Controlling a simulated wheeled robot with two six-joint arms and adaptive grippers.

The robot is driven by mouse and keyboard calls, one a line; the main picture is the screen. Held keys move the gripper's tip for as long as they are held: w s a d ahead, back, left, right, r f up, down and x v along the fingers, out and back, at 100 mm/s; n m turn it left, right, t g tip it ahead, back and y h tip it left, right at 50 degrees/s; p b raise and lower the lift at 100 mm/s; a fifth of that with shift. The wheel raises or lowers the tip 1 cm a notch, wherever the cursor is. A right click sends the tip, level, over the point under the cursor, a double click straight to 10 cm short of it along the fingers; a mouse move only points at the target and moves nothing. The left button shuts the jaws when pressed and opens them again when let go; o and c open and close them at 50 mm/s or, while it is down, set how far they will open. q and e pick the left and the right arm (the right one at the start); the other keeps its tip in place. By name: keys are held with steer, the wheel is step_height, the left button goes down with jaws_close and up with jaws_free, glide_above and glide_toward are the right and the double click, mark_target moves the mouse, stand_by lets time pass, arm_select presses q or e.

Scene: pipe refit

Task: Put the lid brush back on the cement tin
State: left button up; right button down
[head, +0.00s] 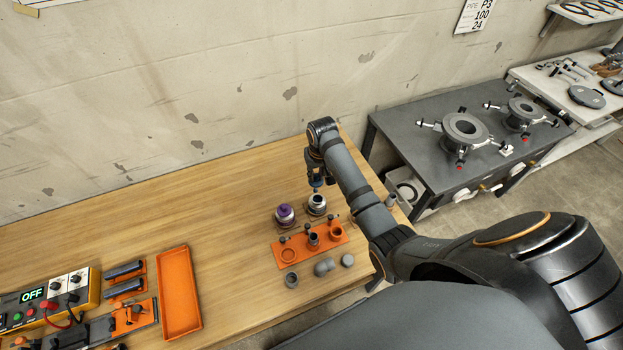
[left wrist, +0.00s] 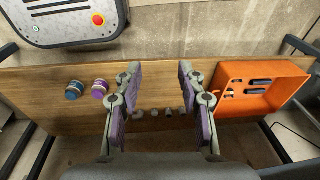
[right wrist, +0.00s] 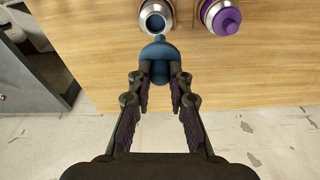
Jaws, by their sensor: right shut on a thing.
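My right gripper (head: 317,178) is shut on the blue lid brush (right wrist: 158,60) and holds it upright, close above the open cement tin (head: 317,203). In the right wrist view, the open silver tin (right wrist: 156,18) lies just beyond the lid, its mouth uncovered. The lid brush (head: 317,186) looks apart from the tin in the head view, though the gap is small. A second tin with a purple lid (head: 285,214) stands beside it. My left gripper (left wrist: 159,78) is open and empty in the left wrist view; it is outside the head view.
An orange holder (head: 310,244) with fittings stands in front of the tins, with loose grey fittings (head: 324,267) nearer me. An orange tray (head: 180,293) and a control box (head: 45,302) are at the left. The table's middle and back left are clear.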

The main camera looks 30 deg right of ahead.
mark_target(319, 181)
steer(key=shift+s+d+f, duration=0.1)
steer(key=shift+d+f, duration=0.45)
steer(key=shift+d, duration=0.25)
steer(key=shift+f, duration=0.35)
steer(key=shift+a+f, duration=0.45)
steer(key=shift+f, duration=0.5)
steer(key=shift+d+f, duration=0.1)
steer(key=shift+d, duration=0.15)
steer(key=shift+f, duration=0.1)
arm_select(q)
steer(key=shift+s+d, duration=0.25)
steer(key=shift+d, duration=0.9)
arm_select(e)
steer(key=shift+a, duration=0.1)
arm_select(q)
steer(key=shift+a, duration=0.15)
arm_select(e)
steer(key=shift+f, duration=0.15)
steer(key=shift+f, duration=0.45)
